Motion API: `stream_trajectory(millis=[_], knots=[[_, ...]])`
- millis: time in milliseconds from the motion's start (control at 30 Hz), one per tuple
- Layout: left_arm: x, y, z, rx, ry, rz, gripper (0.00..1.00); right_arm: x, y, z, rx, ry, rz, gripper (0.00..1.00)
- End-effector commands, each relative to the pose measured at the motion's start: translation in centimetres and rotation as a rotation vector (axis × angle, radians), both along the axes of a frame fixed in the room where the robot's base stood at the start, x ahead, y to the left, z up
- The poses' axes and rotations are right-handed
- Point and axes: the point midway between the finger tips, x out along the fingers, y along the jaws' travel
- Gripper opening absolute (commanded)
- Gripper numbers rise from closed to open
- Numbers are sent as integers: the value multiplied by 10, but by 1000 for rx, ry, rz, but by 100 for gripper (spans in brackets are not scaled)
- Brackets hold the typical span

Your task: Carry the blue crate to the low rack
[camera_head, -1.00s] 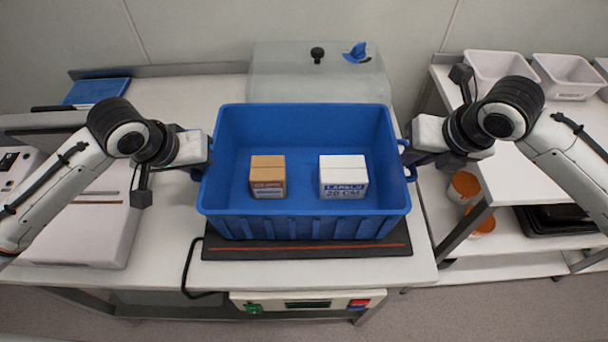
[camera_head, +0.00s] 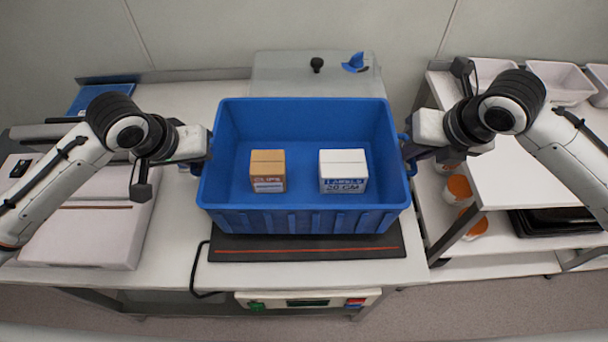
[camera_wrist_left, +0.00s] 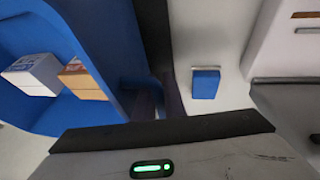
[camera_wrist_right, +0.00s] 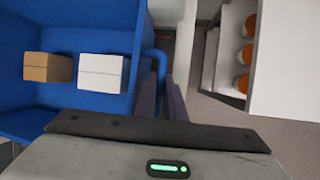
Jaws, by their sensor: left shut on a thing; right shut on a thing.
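The blue crate (camera_head: 305,221) is in the middle of the head view, upright, above a black mat with a red line (camera_head: 307,250). It holds a brown box (camera_head: 267,171) and a white box (camera_head: 343,171) marked labels. My left gripper (camera_head: 203,152) is shut on the crate's left handle; in the left wrist view its fingers (camera_wrist_left: 160,100) meet that handle. My right gripper (camera_head: 408,150) is shut on the right handle (camera_wrist_right: 160,62), between its fingers in the right wrist view. A low rack cannot be identified for certain; a white shelved unit (camera_head: 530,185) stands at the right.
A grey lidded box (camera_head: 315,75) stands behind the crate. White bins (camera_head: 562,80) sit on the right unit, with orange-lidded jars (camera_head: 460,188) and a black tray (camera_head: 555,218) on its lower shelf. A control panel (camera_head: 307,299) is on the table's front. A gap separates table and unit.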

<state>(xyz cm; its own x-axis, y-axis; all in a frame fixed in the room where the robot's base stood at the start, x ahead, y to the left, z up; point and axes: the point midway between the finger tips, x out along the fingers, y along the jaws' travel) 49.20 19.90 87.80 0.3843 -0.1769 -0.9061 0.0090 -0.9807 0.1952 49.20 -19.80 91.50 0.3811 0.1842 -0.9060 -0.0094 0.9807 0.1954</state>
Motion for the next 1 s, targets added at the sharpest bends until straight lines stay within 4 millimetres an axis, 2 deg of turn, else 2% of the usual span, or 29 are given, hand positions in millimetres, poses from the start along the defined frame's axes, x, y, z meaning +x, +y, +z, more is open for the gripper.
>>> stream_trajectory(millis=[67,767,1000], knots=[[1,0,7,0,-2,0,0,1,0,7,0,-3,-1,0],[1,0,7,0,-3,1,0,1,0,7,0,-3,-1,0],[-2,0,22,-1,-6,1,0,-2,-1,22,-1,-6,-2,0]])
